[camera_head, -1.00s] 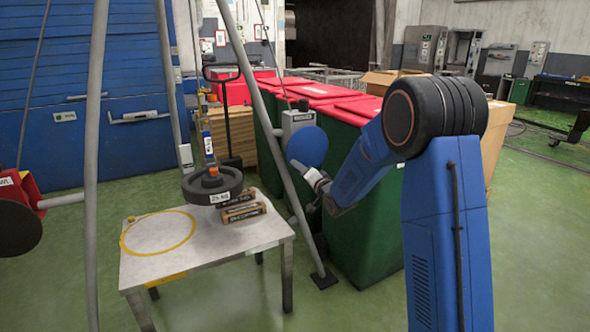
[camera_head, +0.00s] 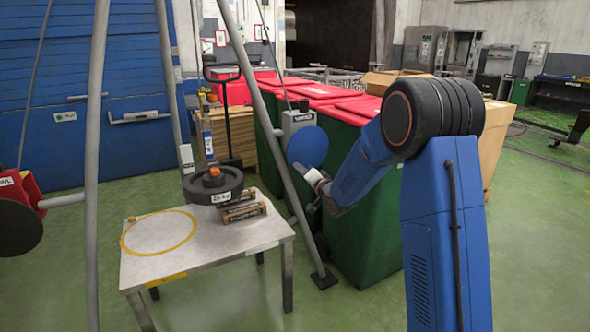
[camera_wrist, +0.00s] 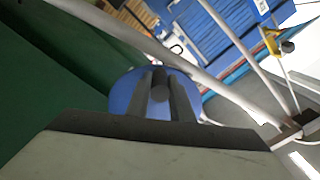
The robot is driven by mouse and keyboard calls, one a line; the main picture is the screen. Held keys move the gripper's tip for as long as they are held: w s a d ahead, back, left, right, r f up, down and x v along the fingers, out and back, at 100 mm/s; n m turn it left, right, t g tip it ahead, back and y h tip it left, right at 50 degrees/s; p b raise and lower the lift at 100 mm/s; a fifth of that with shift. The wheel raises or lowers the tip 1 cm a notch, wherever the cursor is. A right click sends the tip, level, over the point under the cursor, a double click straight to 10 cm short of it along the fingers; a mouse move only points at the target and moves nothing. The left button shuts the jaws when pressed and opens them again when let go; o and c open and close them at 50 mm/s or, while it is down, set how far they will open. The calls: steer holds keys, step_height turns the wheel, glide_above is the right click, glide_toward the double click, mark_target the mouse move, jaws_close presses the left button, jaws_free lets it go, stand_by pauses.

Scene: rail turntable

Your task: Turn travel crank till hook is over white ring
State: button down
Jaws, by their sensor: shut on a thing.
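My gripper (camera_wrist: 160,92) is shut on the crank's dark knob (camera_wrist: 159,91). In the head view the grip itself is hard to make out. A hook block (camera_head: 208,146) hangs on a line above a black round weight (camera_head: 213,186) with an orange top. The weight is at the table's back right, apart from the ring outline. The ring that I see on the table is yellow (camera_head: 128,246), not white.
The grey table (camera_head: 210,262) also bears brown boxes (camera_head: 243,212) beside the weight. A red-mounted dark disc (camera_head: 18,222) is at the far left. Grey frame legs (camera_head: 262,130) stand around the table. Green bins with red lids (camera_head: 350,215) stand close behind my arm.

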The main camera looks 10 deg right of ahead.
steer(key=shift+w+d+f, duration=0.3)
steer(key=shift+d+f, duration=0.6)
steer(key=shift+d, duration=0.05)
steer(key=shift+d, duration=0.1)
steer(key=shift+w+d+f, duration=0.2)
steer(key=shift+d+f, duration=0.1)
steer(key=shift+d, duration=0.25)
steer(key=shift+w+d+f, duration=0.15)
steer(key=shift+d+f, duration=0.1)
steer(key=shift+d, duration=0.35)
